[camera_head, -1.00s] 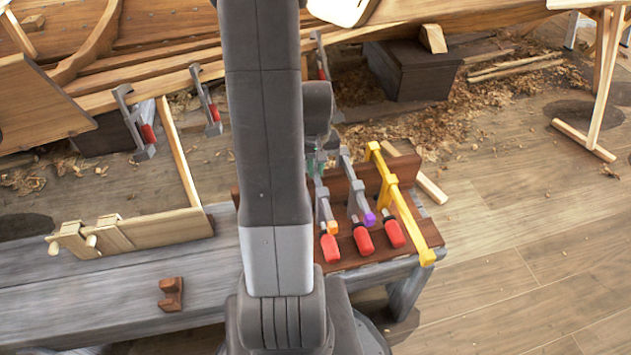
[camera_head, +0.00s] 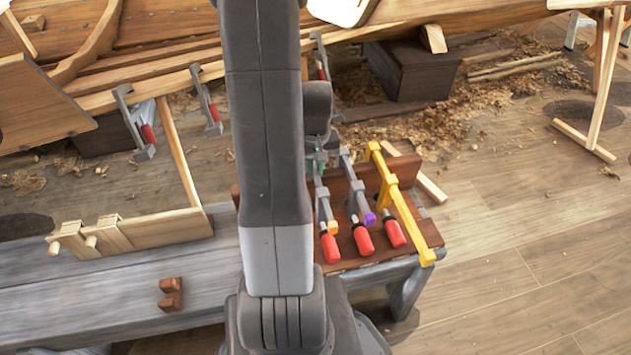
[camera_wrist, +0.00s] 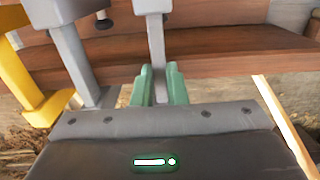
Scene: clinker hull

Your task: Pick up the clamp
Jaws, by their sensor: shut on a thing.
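Three clamps with red handles stand in a wooden rack (camera_head: 340,265) at the bench's right end. The left clamp (camera_head: 324,207) is grey with an orange end, the middle clamp (camera_head: 349,178) is grey with a purple end, and the right clamp (camera_head: 407,217) is yellow. My gripper (camera_head: 318,160), partly hidden by my arm, is at the upper end of the orange-ended clamp. In the wrist view, the green fingers of my gripper (camera_wrist: 160,85) are shut on that clamp's grey bar (camera_wrist: 156,45). The clamp still sits at the rack.
The middle clamp's grey bar (camera_wrist: 76,55) stands close beside my fingers in the wrist view. The grey bench (camera_head: 90,300) carries a wooden frame (camera_head: 150,229) and a small brown block (camera_head: 171,295). More clamps (camera_head: 135,125) hang on the hull plank. Floor at right is open.

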